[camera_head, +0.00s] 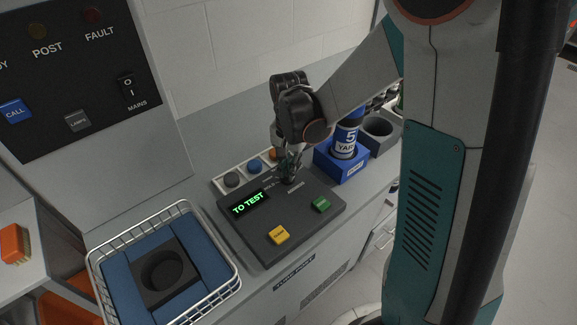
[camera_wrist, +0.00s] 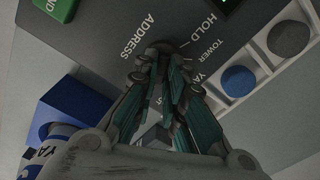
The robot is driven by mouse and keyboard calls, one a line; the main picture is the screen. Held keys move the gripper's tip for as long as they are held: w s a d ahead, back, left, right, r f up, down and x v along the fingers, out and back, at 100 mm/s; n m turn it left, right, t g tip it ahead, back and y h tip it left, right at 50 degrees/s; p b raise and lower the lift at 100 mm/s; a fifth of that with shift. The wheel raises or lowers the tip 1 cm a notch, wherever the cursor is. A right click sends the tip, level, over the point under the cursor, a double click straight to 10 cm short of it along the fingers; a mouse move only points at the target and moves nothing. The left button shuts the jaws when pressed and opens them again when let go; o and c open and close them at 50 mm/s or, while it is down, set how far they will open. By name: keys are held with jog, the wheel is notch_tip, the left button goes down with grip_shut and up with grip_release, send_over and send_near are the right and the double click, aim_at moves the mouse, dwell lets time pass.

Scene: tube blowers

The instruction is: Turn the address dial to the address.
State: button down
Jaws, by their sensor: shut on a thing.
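My gripper (camera_head: 290,172) reaches down to the far edge of the dark control panel (camera_head: 262,247), over the place of the address dial. In the wrist view my gripper (camera_wrist: 165,60) is shut on the address dial (camera_wrist: 160,47), which is mostly hidden between the fingertips. The labels ADDRESS, HOLD and TOWER are printed around it in the wrist view. Which label the dial points at cannot be told. The panel's display (camera_head: 249,203) reads TO TEST in green letters.
The panel has a yellow button (camera_head: 278,235) and a green button (camera_head: 321,205). A white strip with round coloured caps (camera_head: 254,166) lies behind it. A blue holder (camera_head: 341,168) with a canister marked 5 YARD (camera_head: 347,135) stands right. A wire basket (camera_head: 207,222) stands left.

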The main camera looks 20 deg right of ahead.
jog(key=shift+m, duration=0.6)
jog(key=c, duration=1.9)
grip_release()
jog(key=shift+c, duration=0.2)
notch_tip(320, 180, up, 12)
jog(key=shift+s+r, duration=0.1)
jog(key=s+r+n+t, duration=0.2)
jog(key=s+n+t, duration=0.1)
jog(key=s+n, duration=0.2)
jog(key=s+a+r+n+t, duration=0.1)
jog(key=s+n+t, duration=0.3)
jog(key=s, duration=0.6)
jog(key=shift+s+a+r+n, duration=0.25)
jog(key=shift+r+n, duration=0.5)
jog(key=shift+n, duration=0.05)
